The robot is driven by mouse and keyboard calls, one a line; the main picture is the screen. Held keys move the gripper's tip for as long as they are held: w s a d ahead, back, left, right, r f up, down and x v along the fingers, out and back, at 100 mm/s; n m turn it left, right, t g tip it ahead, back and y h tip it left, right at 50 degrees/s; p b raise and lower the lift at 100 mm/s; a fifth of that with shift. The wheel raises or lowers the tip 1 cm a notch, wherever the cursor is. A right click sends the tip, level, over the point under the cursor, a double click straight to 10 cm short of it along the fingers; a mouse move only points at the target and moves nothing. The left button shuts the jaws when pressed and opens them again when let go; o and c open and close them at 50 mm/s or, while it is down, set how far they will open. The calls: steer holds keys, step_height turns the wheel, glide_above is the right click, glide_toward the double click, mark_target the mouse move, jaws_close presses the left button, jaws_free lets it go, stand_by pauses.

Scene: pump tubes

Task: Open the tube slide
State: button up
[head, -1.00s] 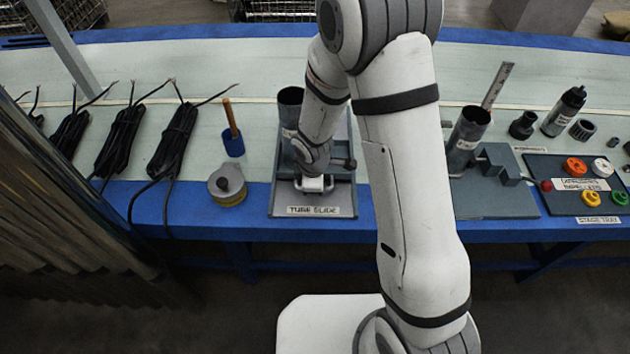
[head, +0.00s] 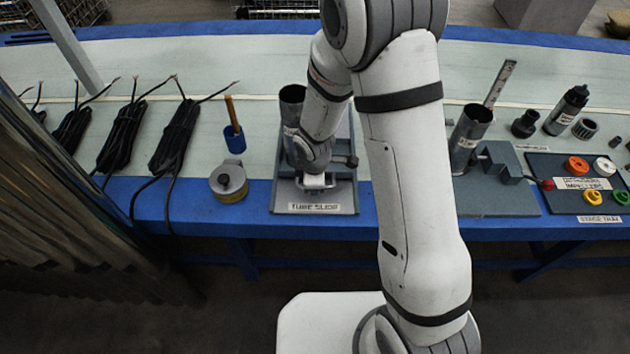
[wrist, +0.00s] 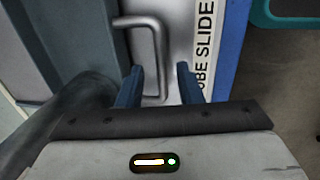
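The tube slide (head: 344,196) is a grey tray-like fixture at the front of the bench, labelled "TUBE SLIDE". A metal tube (head: 291,97) stands at its back left, partly behind my arm. In the wrist view, a U-shaped metal handle (wrist: 158,48) rises from the slide. My gripper (wrist: 161,78) has its two blue fingers apart, with the handle's long bar between them and a visible gap to the right finger. In the head view my gripper (head: 314,183) is over the slide's front part and mostly hides the handle.
A round grey-and-yellow container (head: 229,182) and a blue cup (head: 234,140) stand left of the slide, with black cable bundles (head: 121,138) further left. On the right are another tube fixture (head: 497,195) and a tray with coloured rings (head: 545,170).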

step_height(320, 180, up, 7)
steer(key=s+p, duration=0.1)
steer(key=p, duration=0.1)
steer(key=shift+s+r, duration=0.15)
steer(key=shift+r, duration=0.05)
stand_by(0.4)
steer(key=s+d+r+m+p, duration=0.3)
steer(key=d+r+m, duration=0.45)
steer(key=r, duration=0.65)
steer(key=s+d+r+m+p, duration=0.2)
steer(key=s+d+r+m, duration=0.5)
steer(key=s+r+m, duration=0.3)
step_height(320, 180, up, 2)
steer(key=shift+s+d+t, duration=0.25)
steer(key=shift+s+t, duration=0.05)
steer(key=shift+s, duration=0.8)
